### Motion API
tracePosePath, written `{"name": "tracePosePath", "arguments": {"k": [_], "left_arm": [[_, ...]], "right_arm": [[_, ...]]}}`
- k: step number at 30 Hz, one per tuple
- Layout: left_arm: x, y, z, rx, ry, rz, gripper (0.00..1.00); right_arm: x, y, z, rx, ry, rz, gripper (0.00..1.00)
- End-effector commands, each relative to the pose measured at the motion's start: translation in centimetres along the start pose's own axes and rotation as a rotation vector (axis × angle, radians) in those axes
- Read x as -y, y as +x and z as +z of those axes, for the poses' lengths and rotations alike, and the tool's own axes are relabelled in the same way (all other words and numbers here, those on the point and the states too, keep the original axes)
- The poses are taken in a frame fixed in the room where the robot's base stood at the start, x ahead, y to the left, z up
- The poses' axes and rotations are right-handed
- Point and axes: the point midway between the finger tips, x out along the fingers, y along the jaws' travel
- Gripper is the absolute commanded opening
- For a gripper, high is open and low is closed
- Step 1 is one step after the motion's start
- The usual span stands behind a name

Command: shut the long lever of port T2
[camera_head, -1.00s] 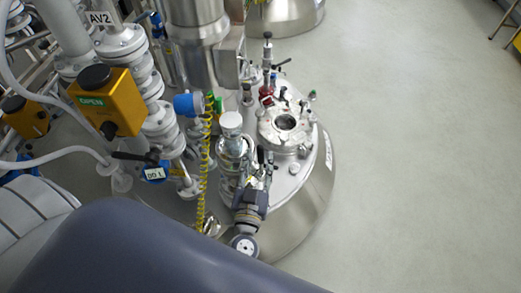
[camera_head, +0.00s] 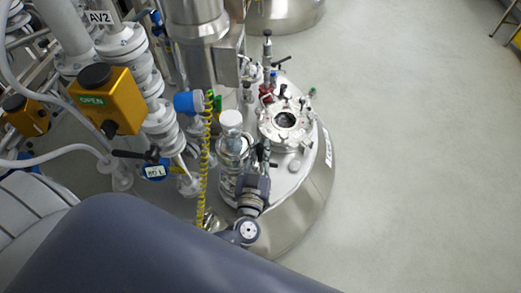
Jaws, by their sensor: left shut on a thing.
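My left gripper (camera_head: 262,161) is over the steel reactor lid (camera_head: 295,170), beside the glass-and-steel port fitting (camera_head: 232,150). It is shut on a slim dark lever (camera_head: 261,151), mostly hidden between its fingers. I cannot read a T2 mark, so I cannot confirm from a label that this is the port's long lever. My wrist and forearm cover the near part of the lid. My right gripper is not in view.
A round manway with a dark sight glass (camera_head: 285,120) sits right of the gripper. Valve fittings (camera_head: 267,75) stand behind it. A yellow coiled hose (camera_head: 204,160) hangs close on the left, near white pipes and a yellow OPEN box (camera_head: 105,100). The floor at right is clear.

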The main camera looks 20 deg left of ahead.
Motion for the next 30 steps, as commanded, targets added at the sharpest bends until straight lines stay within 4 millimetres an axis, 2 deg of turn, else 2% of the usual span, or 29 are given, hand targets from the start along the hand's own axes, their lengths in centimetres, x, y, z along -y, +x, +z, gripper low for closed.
{"name": "tracePosePath", "arguments": {"k": [11, 30], "left_arm": [[0.6, -0.8, 0.5, -0.053, -0.034, 0.001, 0.0], [2.7, -4.2, 2.0, -0.304, -0.205, 0.009, 0.0]], "right_arm": [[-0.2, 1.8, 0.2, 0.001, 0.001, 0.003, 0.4], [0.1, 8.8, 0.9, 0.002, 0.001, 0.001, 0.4]]}}
